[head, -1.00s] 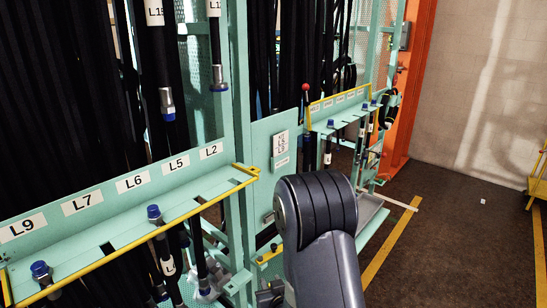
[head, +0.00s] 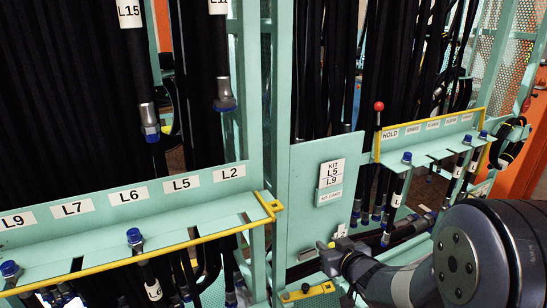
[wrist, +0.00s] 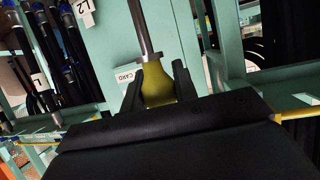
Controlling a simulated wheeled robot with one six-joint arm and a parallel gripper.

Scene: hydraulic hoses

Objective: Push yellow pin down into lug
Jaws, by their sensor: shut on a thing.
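In the wrist view, my gripper (wrist: 159,72) is shut on the yellow pin (wrist: 157,91), with one black finger on each side of its yellow grip. The pin's grey metal shaft (wrist: 144,30) runs from a collar to the top edge of the picture, so its far end is out of view. In the head view, my gripper (head: 336,254) is small, in front of the lower part of the green panel. The pin is hard to make out there. I cannot pick out the lug with certainty.
A green panel (head: 322,240) with a kit card (head: 329,172) stands beside the gripper. A yellow-edged plate (head: 308,293) lies just below it. Labelled hose racks (head: 150,193) stand left, and a yellow-edged rack (head: 430,135) with a red-knobbed lever (head: 379,107) stands right.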

